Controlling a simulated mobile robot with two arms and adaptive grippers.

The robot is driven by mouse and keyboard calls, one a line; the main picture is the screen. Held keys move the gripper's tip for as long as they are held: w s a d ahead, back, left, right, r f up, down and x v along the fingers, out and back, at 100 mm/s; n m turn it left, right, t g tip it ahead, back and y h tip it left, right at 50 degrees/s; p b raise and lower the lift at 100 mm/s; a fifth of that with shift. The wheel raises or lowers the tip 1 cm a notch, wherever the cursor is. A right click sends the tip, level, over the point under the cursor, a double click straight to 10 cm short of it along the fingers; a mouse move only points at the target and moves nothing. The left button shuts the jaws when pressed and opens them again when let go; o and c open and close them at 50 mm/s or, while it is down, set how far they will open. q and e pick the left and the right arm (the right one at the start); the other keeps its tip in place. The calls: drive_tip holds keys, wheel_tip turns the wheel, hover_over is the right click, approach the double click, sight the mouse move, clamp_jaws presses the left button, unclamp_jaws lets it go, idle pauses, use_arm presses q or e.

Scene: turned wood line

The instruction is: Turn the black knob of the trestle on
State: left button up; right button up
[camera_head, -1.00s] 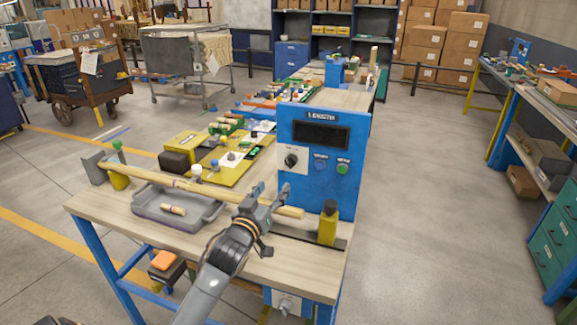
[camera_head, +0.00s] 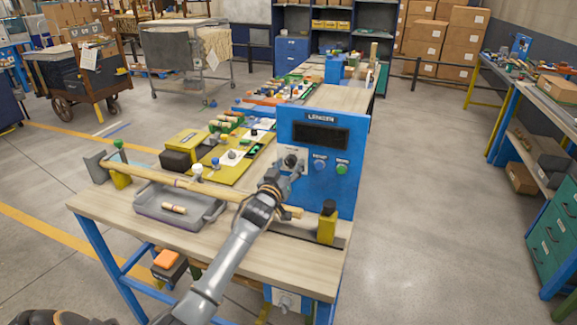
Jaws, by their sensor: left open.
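The black knob (camera_head: 291,161) sits on a pale plate on the front of the blue box (camera_head: 347,180), below its dark display. My left gripper (camera_head: 288,174) is open, with its fingers just below and in front of the knob. I cannot tell whether they touch it. Part of the pale plate is hidden behind the fingers. A blue button (camera_head: 320,165) and a green button (camera_head: 342,168) are right of the knob. My right gripper is not in view.
A long wooden rod (camera_head: 190,184) lies across the bench under my left arm, above a grey tray (camera_head: 155,211) holding a short wood piece (camera_head: 174,208). A yellow block with a black top (camera_head: 327,226) stands at the bench's right end. The floor on the right is clear.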

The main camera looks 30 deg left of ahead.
use_arm(q)
drive_tip(key=c, duration=1.2)
drive_tip(key=shift+o, duration=0.2)
drive_tip(key=shift+m, duration=0.3)
drive_tip(key=m, duration=0.3)
drive_tip(key=shift+a+m+p, duration=0.1)
drive_tip(key=shift+m+p, duration=0.2)
drive_tip(key=shift+m, duration=2.3)
